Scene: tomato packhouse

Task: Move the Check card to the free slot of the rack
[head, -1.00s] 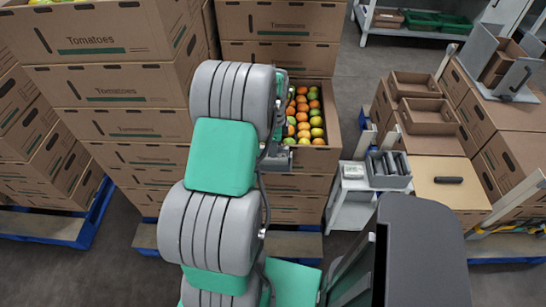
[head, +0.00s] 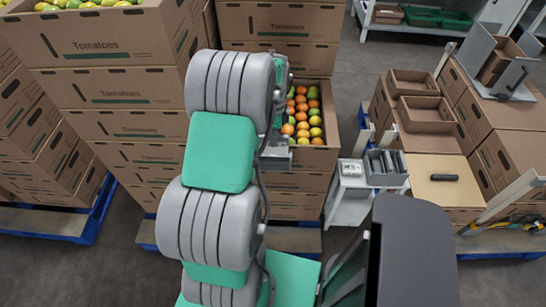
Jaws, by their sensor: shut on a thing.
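My gripper (head: 276,157) shows only in part, low beside my grey and green arm, in front of the open tomato carton. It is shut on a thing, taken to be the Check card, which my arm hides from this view. A grey rack (head: 386,180) with upright dividers or cards in it stands on a small white stand to the right of my gripper, well apart from it. I cannot tell which of its slots is free.
An open carton of tomatoes (head: 318,158) tops the stack behind my gripper. Tall tomato cartons (head: 125,95) stand at the left. The white stand (head: 350,190) also bears a small white item. Cartons, empty trays (head: 425,113) and a board with a black object (head: 444,178) fill the right.

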